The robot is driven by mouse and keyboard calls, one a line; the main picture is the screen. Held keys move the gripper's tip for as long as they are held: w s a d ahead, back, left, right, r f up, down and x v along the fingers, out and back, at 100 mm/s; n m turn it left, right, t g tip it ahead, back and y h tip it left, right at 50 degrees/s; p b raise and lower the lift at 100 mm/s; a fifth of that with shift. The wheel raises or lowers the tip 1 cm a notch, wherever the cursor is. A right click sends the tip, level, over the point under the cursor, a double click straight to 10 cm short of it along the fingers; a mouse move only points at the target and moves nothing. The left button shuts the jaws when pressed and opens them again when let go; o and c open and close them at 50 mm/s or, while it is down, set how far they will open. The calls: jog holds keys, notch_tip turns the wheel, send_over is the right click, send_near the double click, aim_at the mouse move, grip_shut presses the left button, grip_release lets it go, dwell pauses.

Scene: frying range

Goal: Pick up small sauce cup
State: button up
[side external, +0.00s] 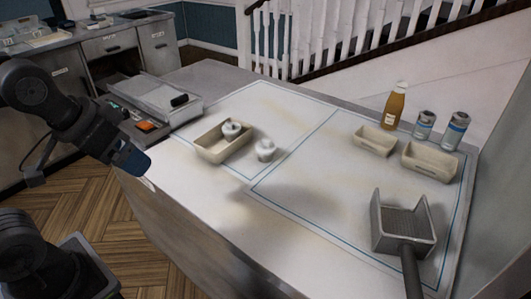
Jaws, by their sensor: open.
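One small white sauce cup (265,151) stands on the white work surface, just right of a beige tray (212,155). A second, similar white cup (231,129) sits inside that tray. Which of the two the task means, I cannot tell. My gripper (148,182) is at the left, over the near left edge of the surface, apart from both cups and left of the tray. It is open and appears empty. Its fingertips are small and partly hidden by its dark body.
Two more beige trays (375,142) (430,163) stand at the right. A sauce bottle (395,107) and two jars (424,126) (457,132) are behind them. A metal scoop (402,222) lies front right. A grey metal tray (165,95) is back left. The middle surface is clear.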

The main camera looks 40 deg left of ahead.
jog(key=w+r+n+g, duration=0.1)
jog(key=w+r+n, duration=0.3)
jog(key=w, duration=0.3)
jog(key=n+g, duration=0.5)
jog(key=n, duration=0.9)
send_over(264, 139)
notch_tip(264, 139, down, 6)
notch_tip(264, 139, down, 8)
jog(key=shift+d+f, duration=0.15)
jog(key=shift+s+f, duration=0.1)
jog(key=shift+f, duration=2.5)
jog(key=c, duration=0.9)
jog(key=shift+r, duration=0.2)
